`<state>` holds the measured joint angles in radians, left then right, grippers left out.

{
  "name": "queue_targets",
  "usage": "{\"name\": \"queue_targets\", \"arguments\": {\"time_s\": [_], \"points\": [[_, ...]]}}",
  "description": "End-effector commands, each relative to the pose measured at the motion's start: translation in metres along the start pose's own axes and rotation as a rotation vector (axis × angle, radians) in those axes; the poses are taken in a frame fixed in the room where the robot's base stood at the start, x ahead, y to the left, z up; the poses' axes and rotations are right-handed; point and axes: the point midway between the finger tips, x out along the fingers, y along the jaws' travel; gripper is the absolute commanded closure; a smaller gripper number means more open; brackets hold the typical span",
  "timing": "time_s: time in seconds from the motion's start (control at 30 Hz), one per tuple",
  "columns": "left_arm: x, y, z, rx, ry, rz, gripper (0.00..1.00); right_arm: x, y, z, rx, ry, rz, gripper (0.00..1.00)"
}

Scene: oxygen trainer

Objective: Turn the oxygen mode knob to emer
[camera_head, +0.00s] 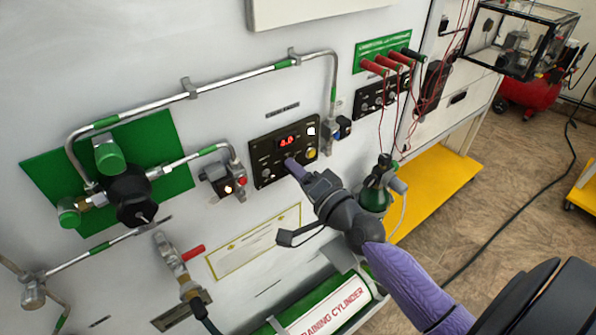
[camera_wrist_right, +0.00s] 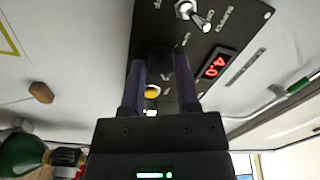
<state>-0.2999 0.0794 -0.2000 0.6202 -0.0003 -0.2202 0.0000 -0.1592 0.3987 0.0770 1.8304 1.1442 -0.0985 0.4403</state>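The black oxygen panel (camera_head: 262,142) is on the upright white board, with a lit red display (camera_head: 287,141). In the right wrist view the display (camera_wrist_right: 216,65) reads 4.0. A dark round knob (camera_wrist_right: 160,58) is on the panel there; its marking cannot be read. My right gripper (camera_head: 291,163) reaches the panel's lower edge from the lower right. In the wrist view its purple fingers (camera_wrist_right: 159,70) are apart, one on each side of the knob; whether they touch it I cannot tell. My left gripper is not in view.
A metal toggle (camera_wrist_right: 195,14) is on the panel beyond the knob, and a yellow part (camera_wrist_right: 152,92) shows between the fingers. Pipes, a valve block (camera_head: 225,183) and a green bottle (camera_head: 374,197) are close by. Red leads (camera_head: 383,110) hang to the right.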

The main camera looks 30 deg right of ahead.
Motion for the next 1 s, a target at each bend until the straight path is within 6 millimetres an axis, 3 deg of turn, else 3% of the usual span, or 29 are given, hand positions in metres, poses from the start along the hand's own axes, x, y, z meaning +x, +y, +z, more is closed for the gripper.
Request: {"name": "queue_targets", "arguments": {"time_s": [0.03, 0.1, 0.13, 0.47, 0.8, 1.0], "points": [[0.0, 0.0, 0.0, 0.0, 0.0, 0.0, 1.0, 0.0, 0.0, 0.0, 0.0, 0.0, 0.0, 0.47], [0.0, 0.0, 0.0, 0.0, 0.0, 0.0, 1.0, 0.0, 0.0, 0.0, 0.0, 0.0, 0.0, 0.32], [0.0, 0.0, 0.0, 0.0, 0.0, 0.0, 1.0, 0.0, 0.0, 0.0, 0.0, 0.0, 0.0, 0.31], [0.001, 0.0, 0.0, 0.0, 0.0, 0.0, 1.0, -0.006, 0.001, 0.0, -0.002, 0.0, 0.001, 0.31], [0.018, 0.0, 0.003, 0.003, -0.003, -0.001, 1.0, -0.081, 0.004, 0.002, -0.003, -0.004, 0.003, 0.31], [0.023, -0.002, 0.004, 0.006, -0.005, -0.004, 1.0, -0.099, 0.001, 0.001, -0.001, -0.001, 0.001, 0.31]]}}
